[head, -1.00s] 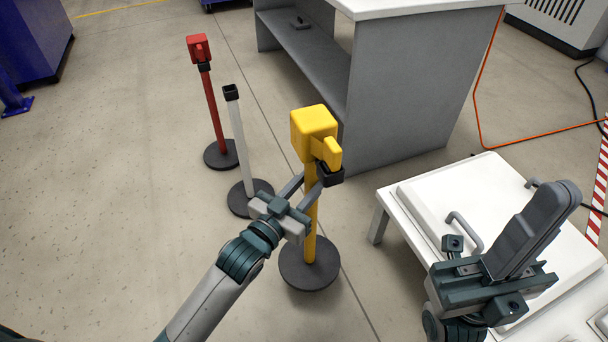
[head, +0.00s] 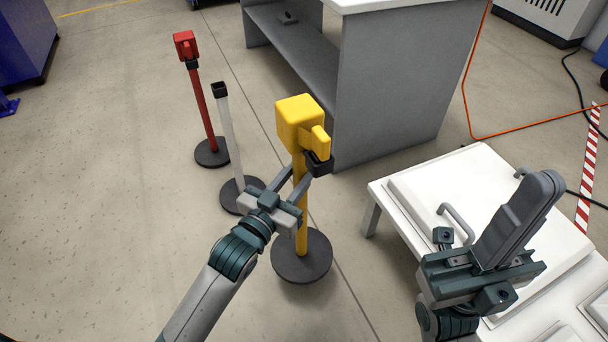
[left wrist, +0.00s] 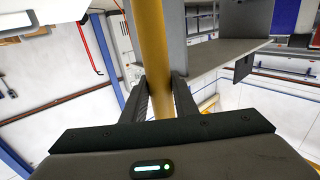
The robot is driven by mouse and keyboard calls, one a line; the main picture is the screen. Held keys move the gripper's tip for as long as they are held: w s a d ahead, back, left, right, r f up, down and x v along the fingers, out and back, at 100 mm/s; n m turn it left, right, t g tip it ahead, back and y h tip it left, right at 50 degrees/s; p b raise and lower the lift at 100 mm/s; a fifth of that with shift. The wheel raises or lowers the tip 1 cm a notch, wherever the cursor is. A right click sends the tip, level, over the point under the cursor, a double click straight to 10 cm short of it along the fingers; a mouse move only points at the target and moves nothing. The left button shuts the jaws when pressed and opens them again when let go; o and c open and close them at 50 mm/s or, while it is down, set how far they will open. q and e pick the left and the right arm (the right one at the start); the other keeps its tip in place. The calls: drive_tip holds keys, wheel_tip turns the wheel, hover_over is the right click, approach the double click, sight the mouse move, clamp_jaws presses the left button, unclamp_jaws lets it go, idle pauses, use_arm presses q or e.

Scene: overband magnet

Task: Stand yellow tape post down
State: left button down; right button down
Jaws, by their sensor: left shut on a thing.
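The yellow tape post (head: 300,215) has a boxy yellow head, a black clip and a round dark base. It is about upright in the middle of the head view. My left gripper (head: 289,180) is shut on its pole below the head. The left wrist view shows the yellow pole (left wrist: 152,45) between the two dark fingers (left wrist: 160,95). I cannot tell whether the base touches the floor. My right gripper (head: 522,215) is shut and empty, fingers pointing up, in front of the white table at the right.
A red post (head: 204,105) and a white post (head: 229,135) stand on round bases behind and left of the yellow one. A grey bench (head: 395,90) stands behind it. A white low table (head: 378,190) is at the right. Floor at the left is clear.

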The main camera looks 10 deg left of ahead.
use_arm(q)
drive_tip(key=s+a+r+n+t+y, duration=0.1)
drive_tip(key=a+r+n+y, duration=0.3)
drive_tip(key=a, duration=0.6)
wheel_tip(320, 180, up, 3)
drive_tip(key=shift+s+f+y, duration=0.1)
drive_tip(key=shift+s+y, duration=0.55)
drive_tip(key=shift+y, duration=0.45)
drive_tip(key=shift+a, duration=0.25)
